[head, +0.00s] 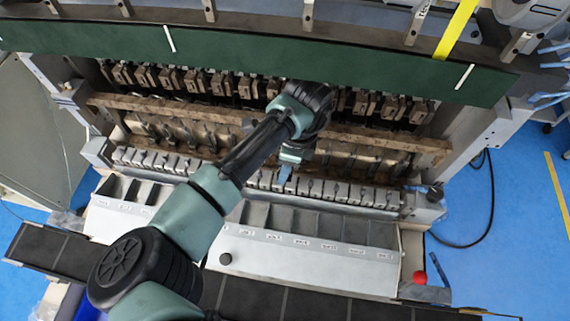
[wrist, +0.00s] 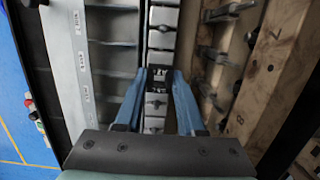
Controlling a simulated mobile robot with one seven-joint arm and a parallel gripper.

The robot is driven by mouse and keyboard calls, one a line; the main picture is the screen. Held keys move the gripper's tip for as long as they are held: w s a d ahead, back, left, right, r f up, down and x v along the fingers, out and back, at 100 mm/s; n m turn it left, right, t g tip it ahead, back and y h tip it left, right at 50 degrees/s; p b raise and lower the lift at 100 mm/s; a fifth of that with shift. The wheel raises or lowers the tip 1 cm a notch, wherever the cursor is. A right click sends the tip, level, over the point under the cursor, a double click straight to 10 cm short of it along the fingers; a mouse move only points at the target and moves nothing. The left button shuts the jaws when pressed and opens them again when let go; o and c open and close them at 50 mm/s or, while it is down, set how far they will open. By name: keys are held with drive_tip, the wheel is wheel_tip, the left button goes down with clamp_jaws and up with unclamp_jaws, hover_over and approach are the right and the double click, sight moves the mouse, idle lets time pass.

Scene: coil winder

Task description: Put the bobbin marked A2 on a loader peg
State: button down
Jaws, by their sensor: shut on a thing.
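My gripper (wrist: 160,76) is shut on a small dark piece (wrist: 158,74), which I take to be the bobbin. Pale marks show on its top, too small to read as A2 for sure. In the head view my gripper (head: 285,180) hangs over the row of grey loader blocks (head: 345,194) along the front of the machine. In the wrist view the row of blocks (wrist: 154,104) runs up the middle, under and beyond the fingertips. Dark pegs or knobs show on several blocks. I cannot tell whether the held piece touches a peg.
A grey bin tray (head: 310,265) with labelled compartments stands in front of the loader row. A wooden rail (head: 390,140) and dark spindles lie behind it. A dark green beam (head: 230,55) crosses above. A red knob (head: 420,277) sits at the tray's right end.

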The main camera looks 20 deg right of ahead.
drive_tip(key=shift+f, duration=0.15)
drive_tip(key=shift+f+b, duration=0.65)
drive_tip(key=shift+f, duration=0.25)
drive_tip(key=shift+c, duration=2.2)
unclamp_jaws()
drive_tip(key=shift+r, duration=0.1)
